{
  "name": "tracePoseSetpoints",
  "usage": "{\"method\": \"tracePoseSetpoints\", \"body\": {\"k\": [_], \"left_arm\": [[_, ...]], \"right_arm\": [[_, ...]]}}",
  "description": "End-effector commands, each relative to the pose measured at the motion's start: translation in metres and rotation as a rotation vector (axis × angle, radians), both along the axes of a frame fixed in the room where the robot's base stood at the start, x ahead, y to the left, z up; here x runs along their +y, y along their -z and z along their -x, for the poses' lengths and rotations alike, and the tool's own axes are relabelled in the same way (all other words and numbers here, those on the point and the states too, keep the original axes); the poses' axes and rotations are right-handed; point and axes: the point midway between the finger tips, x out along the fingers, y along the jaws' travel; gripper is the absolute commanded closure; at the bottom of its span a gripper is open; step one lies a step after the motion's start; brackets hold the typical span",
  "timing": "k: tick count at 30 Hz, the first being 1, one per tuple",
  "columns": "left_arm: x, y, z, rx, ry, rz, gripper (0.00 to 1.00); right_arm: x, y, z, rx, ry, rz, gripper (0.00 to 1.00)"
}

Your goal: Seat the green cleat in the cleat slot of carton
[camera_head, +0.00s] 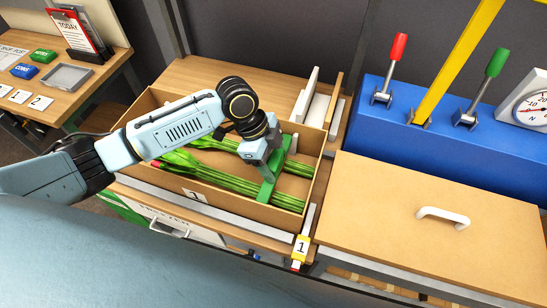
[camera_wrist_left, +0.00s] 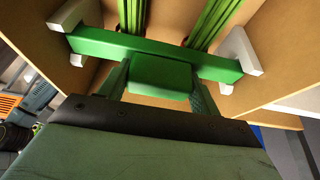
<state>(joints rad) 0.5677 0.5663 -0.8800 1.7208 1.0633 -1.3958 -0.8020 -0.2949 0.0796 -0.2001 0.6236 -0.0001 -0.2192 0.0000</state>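The green cleat (camera_head: 268,187) is a bar with a raised block, lying across the open carton (camera_head: 225,205) over tulip stems (camera_head: 230,182). My left gripper (camera_head: 266,166) comes down on it from above. In the left wrist view its fingers (camera_wrist_left: 160,86) press on both sides of the cleat's block (camera_wrist_left: 160,76). The bar's ends meet white brackets, left (camera_wrist_left: 70,14) and right (camera_wrist_left: 238,48), at the carton's walls. I cannot tell whether the ends are fully down in the slot. My right gripper is not in view.
A blue housing (camera_head: 450,130) with red and green levers stands at the right, behind a wooden lid (camera_head: 400,220) with a white handle. A yellow tag (camera_head: 301,248) marked 1 is at the carton's front right. A side table (camera_head: 85,80) holds a clipboard and tray.

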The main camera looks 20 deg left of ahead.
Motion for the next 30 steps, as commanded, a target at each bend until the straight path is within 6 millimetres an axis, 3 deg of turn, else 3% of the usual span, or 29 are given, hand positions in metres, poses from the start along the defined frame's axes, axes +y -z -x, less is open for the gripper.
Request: {"method": "tracePoseSetpoints", "body": {"k": [1, 5, 17, 30], "left_arm": [[-0.001, -0.001, 0.000, -0.001, 0.000, 0.002, 0.31], [-0.001, -0.001, 0.000, -0.001, 0.000, 0.002, 0.15], [0.003, -0.010, -0.001, -0.003, -0.001, 0.001, 0.15], [0.037, -0.089, -0.002, -0.004, -0.001, 0.001, 0.15]], "right_arm": [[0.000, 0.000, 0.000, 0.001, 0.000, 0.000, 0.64], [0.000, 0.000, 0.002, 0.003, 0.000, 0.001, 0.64], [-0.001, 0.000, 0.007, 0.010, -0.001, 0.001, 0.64], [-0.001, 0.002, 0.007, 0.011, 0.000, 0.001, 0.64]]}}
